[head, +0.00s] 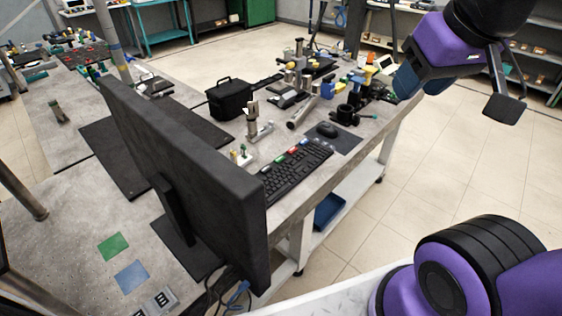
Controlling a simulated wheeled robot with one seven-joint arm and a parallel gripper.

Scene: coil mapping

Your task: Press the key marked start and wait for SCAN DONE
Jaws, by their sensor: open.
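A black keyboard (297,174) lies near the right edge of the workbench. A few coloured keys, red, green and blue among them, show along its far-left side. Key markings are too small to read, so I cannot tell which is start. A large black monitor (185,160) stands in front of the keyboard with its back to me. Its screen is hidden, so no message shows. My gripper (455,90) is open at the upper right, beyond the table's right edge and well apart from the keyboard. A dark finger pad shows at its right side.
A mouse (327,130) lies on a dark pad beyond the keyboard. A black bag (231,99), metal fixtures and tools crowd the workbench (70,215). Green and blue squares lie at front left. The tiled floor (460,165) right of the table is clear.

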